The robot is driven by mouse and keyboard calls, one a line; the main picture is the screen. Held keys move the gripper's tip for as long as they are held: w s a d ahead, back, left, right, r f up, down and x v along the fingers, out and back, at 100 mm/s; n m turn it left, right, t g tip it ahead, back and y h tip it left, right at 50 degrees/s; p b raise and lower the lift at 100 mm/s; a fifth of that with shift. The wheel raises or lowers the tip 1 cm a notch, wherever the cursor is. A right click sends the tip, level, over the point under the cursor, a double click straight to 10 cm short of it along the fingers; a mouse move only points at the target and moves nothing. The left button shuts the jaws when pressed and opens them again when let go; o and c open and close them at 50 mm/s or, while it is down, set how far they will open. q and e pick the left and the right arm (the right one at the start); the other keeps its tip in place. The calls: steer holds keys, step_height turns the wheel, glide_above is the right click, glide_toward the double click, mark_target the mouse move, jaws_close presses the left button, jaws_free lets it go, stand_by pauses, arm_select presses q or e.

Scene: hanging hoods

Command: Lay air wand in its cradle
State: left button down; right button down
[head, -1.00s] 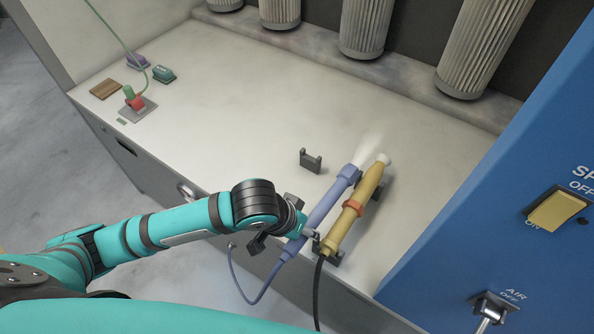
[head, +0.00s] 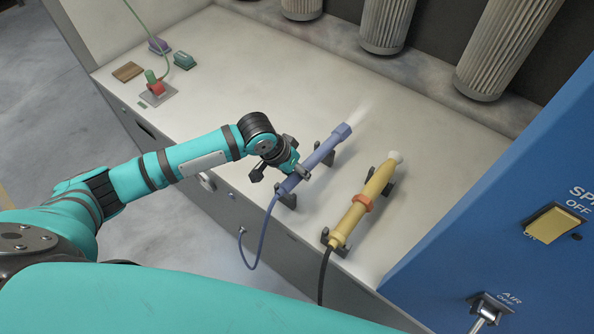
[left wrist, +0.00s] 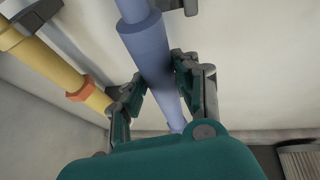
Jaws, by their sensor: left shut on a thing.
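The blue air wand (head: 315,165) is in my left gripper (head: 287,174), tilted up to the right over the workbench, with pale mist at its tip. Its dark grey cradle has a far bracket (head: 323,147) and a near bracket (head: 288,200). The wand lines up with both brackets; I cannot tell whether it rests in them. In the left wrist view, the gripper fingers (left wrist: 158,82) are on both sides of the wand shaft (left wrist: 147,45). My right gripper is not in view.
A yellow wand (head: 376,184) with an orange band lies in its own brackets to the right. A blue panel with a yellow switch (head: 553,224) and an air lever (head: 489,305) stands at the right. Ribbed filters (head: 508,50) hang at the back. The bench middle is clear.

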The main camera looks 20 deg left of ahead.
arm_select(q)
steer(key=shift+w+a+f+p, duration=0.2)
steer(key=shift+w+f+p, duration=0.1)
steer(key=shift+f+p, duration=0.25)
steer(key=shift+w+a+f+p, duration=0.15)
steer(key=shift+w+f+p, duration=0.15)
steer(key=shift+f+p, duration=0.25)
steer(key=shift+f, duration=0.45)
steer(key=c, duration=1)
jaws_free()
